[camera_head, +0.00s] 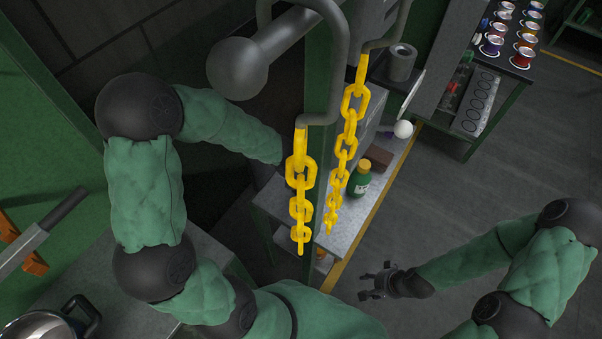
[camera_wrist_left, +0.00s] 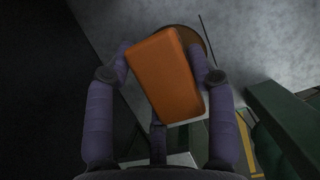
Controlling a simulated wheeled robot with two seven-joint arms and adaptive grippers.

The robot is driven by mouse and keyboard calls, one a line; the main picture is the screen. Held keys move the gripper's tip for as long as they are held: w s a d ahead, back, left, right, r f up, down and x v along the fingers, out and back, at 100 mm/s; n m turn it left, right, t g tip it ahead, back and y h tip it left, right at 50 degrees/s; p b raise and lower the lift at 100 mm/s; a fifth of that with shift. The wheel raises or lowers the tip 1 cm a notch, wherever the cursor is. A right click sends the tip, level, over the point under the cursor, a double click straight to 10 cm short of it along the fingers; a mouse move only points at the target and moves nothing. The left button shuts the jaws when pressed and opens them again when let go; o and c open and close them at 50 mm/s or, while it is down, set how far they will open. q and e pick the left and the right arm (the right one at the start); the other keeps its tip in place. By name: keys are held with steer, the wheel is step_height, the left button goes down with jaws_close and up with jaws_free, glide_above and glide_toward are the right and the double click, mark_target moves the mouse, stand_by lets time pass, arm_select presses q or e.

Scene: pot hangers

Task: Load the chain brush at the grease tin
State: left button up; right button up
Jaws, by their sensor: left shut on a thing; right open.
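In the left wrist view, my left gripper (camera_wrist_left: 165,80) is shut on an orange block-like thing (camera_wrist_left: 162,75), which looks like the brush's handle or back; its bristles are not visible. Just behind it shows the edge of a round brown thing (camera_wrist_left: 196,42) on a grey surface, perhaps the grease tin; I cannot tell whether they touch. In the head view my left arm reaches behind the green post, and the left gripper and brush are hidden there. My right gripper (camera_head: 377,282) is open and empty, low over the floor. Two yellow chains (camera_head: 300,190) hang from dark hooks.
A green bottle with an orange cap (camera_head: 359,179) stands on the grey shelf (camera_head: 341,236) behind the chains. A green post (camera_head: 320,110) stands beside my left forearm. A pot (camera_head: 40,326) sits lower left. The right floor is clear.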

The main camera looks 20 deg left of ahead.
arm_select(q)
steer(key=shift+r+p, duration=2.35)
steer(key=shift+r, duration=0.15)
steer(key=shift+f, duration=0.1)
